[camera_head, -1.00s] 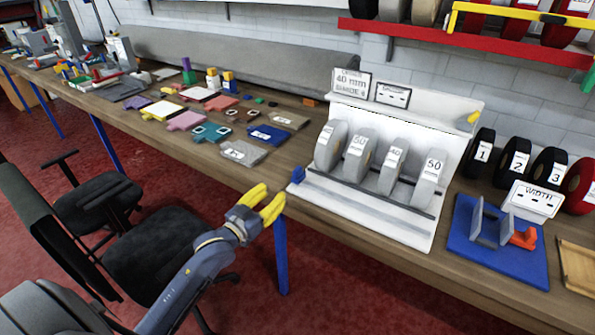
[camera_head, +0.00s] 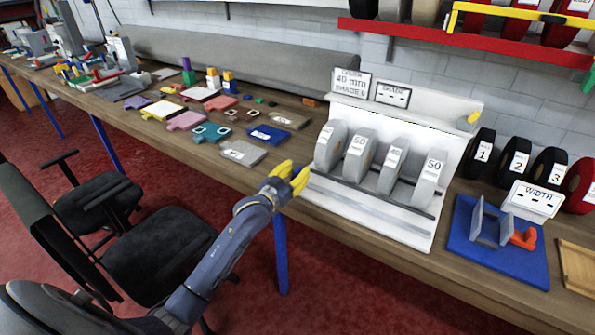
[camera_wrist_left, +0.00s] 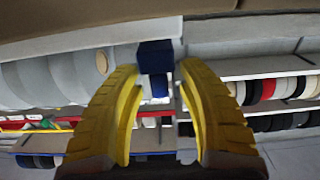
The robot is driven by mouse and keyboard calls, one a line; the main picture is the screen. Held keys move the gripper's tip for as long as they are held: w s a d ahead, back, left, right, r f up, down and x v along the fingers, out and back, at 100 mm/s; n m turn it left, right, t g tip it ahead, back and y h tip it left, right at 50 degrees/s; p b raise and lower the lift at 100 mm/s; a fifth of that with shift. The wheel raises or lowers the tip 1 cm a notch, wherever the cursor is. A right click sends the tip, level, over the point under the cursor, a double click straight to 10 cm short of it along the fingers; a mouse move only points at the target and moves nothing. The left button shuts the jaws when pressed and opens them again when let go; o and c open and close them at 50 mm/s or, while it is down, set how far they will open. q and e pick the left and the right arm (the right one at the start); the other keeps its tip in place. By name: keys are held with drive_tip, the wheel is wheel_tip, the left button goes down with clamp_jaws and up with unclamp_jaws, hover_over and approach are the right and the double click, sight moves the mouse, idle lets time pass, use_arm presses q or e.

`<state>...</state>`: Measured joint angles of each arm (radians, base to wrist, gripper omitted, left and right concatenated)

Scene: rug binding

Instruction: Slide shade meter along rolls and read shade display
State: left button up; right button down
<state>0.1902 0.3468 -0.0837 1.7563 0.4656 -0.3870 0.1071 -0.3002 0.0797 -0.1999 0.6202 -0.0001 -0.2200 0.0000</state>
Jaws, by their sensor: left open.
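The white rack (camera_head: 455,112) holds several grey rolls (camera_head: 357,155) with white number labels, standing in a row. A small display labelled like "SHADE" (camera_head: 393,94) stands on top, showing only dashes. A blue block (camera_wrist_left: 155,60), apparently the shade meter, is at the rack's left front end; in the head view my gripper hides it. My left gripper (camera_head: 291,178) has yellow fingers and is open at that end. In the left wrist view the block lies ahead, between the open fingers (camera_wrist_left: 157,85); I see no clear grip. My right gripper is not in view.
A sign reading 40 mm (camera_head: 351,84) stands beside the display. Right of the rack are numbered black rolls (camera_head: 515,158), a WIDTH display (camera_head: 535,198) and a blue fixture (camera_head: 520,266). Flat coloured samples (camera_head: 243,152) lie to the left. Chairs (camera_head: 155,250) stand in front.

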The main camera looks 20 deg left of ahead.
use_arm(q)
drive_tip(key=shift+o, duration=0.3)
drive_tip(key=shift+w, duration=0.2)
clamp_jaws()
